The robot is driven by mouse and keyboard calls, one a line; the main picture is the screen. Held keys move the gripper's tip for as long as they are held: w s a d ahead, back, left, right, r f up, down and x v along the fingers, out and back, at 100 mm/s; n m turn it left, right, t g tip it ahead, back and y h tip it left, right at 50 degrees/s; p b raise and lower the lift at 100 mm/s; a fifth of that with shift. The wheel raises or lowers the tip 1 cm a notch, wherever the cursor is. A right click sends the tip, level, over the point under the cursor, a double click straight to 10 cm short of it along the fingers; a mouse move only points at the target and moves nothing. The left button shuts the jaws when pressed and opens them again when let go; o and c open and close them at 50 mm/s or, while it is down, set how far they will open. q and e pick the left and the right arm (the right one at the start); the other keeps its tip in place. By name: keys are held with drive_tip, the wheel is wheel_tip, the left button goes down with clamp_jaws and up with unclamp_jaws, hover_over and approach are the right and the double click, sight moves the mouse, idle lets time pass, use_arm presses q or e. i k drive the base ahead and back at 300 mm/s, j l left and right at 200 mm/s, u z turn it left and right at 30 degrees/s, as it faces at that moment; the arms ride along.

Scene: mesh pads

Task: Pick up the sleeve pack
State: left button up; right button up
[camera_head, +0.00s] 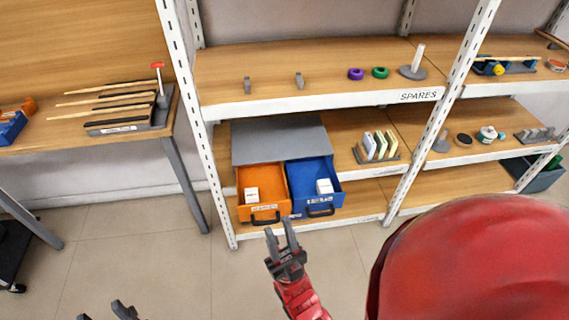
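Small white packs sit in two open drawers on the lower shelf: one (252,195) in the orange drawer and one (323,186) in the blue drawer. Thin white and green packs (381,146) stand in a grey rack right of the drawers. I cannot tell which is the sleeve pack. My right gripper (279,226) is open and empty, in front of the drawers and below their handles in the picture. My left gripper (101,309) is at the bottom left edge, mostly cut off; its fingertips are apart, with nothing seen between them.
The orange drawer (263,211) and blue drawer (303,201) stick out from a grey cabinet (280,140). White shelf posts (188,100) frame the unit. Purple and green rings (380,72) lie on the upper shelf. A wooden bench (100,140) stands left. Floor in front is clear.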

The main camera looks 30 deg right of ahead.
sight(322, 186)
drive_tip(key=z, duration=0.75)
